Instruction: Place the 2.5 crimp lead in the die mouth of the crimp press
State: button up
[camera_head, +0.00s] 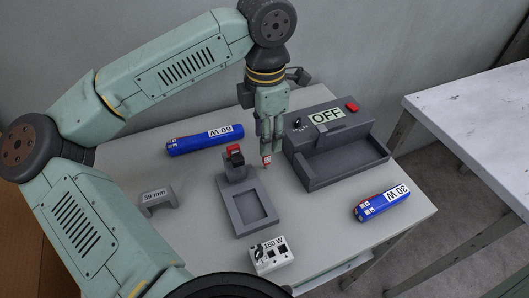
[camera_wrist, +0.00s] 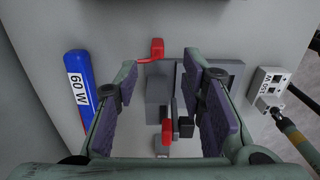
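My gripper (camera_head: 268,150) points down at the middle of the table. In the wrist view my gripper (camera_wrist: 160,65) has its two fingers spread, with a clear gap between the pads. A small red piece (camera_wrist: 155,50), likely the crimp lead, shows between the fingertips and does not fill the gap. In the head view the red and white piece (camera_head: 266,160) is right under the fingertips; its size mark is unreadable. A grey stand with a red and black top (camera_head: 236,170), likely the crimp press, is just left of the gripper. Its die mouth is not clearly visible.
A grey unit marked OFF (camera_head: 345,168), with a red button and open tray, is close on the right. Blue cylinders marked 60 W (camera_head: 190,143) and 30 W (camera_head: 372,208), a 39 mm block (camera_head: 155,200) and a white 150 W box (camera_head: 271,262) lie around.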

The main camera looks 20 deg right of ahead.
aim_at(266, 160)
jog(key=shift+w+d+f+p, duration=0.1)
jog(key=shift+f+p, duration=0.5)
jog(key=shift+f, duration=1.15)
jog(key=shift+w+d+f+p, duration=0.1)
jog(key=shift+f+p, duration=0.45)
jog(key=shift+f, duration=1.15)
jog(key=shift+c, duration=0.6)
grip_shut()
